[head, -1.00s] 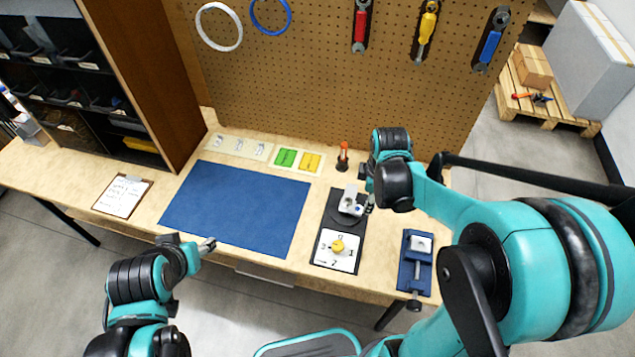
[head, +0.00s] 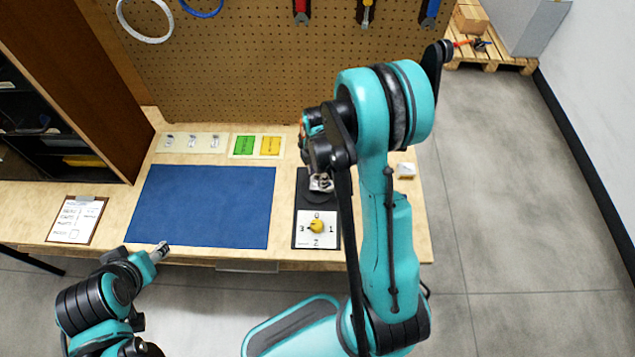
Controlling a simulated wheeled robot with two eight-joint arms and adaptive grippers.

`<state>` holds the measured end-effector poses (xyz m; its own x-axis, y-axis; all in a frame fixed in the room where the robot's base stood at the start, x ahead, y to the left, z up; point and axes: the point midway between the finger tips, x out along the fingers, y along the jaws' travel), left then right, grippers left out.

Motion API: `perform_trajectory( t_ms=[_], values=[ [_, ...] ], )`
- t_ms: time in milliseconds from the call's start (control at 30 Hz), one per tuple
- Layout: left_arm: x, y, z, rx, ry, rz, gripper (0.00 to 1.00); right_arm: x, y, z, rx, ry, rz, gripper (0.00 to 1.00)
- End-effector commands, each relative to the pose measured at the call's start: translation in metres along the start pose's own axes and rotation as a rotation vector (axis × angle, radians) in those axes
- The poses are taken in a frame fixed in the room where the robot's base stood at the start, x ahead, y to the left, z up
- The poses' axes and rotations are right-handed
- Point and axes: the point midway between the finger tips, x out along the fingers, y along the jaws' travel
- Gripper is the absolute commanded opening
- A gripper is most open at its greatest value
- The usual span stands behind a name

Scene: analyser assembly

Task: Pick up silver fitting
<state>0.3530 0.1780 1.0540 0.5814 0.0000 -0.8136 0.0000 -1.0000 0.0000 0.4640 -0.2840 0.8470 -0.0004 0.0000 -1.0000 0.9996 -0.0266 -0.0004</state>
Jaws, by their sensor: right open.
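A small silver-grey part (head: 320,184) shows at the upper end of the black base plate (head: 301,240), just below my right gripper (head: 322,178). I cannot tell for sure that it is the silver fitting. My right gripper is open, pointing down over this part; the wrist hides much of the area, and I cannot tell whether the fingers touch it. Several small grey shapes lie on a pale card (head: 180,149) at the back of the table. My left gripper (head: 161,251) is near the front edge by the blue mat; its jaws are too small to read.
The blue mat (head: 205,205) is bare. Green (head: 245,145) and yellow (head: 270,146) cards lie at the back. A clipboard (head: 75,220) lies at left; a pegboard (head: 230,75) stands behind.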

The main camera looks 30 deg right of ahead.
Motion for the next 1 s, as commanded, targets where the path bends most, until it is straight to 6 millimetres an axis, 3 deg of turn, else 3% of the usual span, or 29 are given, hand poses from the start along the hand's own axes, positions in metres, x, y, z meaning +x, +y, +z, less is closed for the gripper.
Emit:
perform_trajectory(
  t_ms=[233,433,767,1000],
  values=[
    [0.001,0.0,0.001,0.0,0.0,0.0,0.53,0.005,0.0,0.0,0.0,0.0,0.0,0.49],
    [0.001,0.0,0.001,0.0,0.0,0.0,0.53,0.004,0.0,0.0,0.001,0.0,0.0,0.0],
    [0.001,0.0,0.0,0.0,0.0,0.0,0.53,0.004,0.0,0.0,0.001,0.0,0.0,0.0],
    [-0.006,0.0,-0.005,0.0,0.0,0.0,0.53,-0.017,0.0,0.0,0.001,0.0,0.0,0.0]
  ],
)
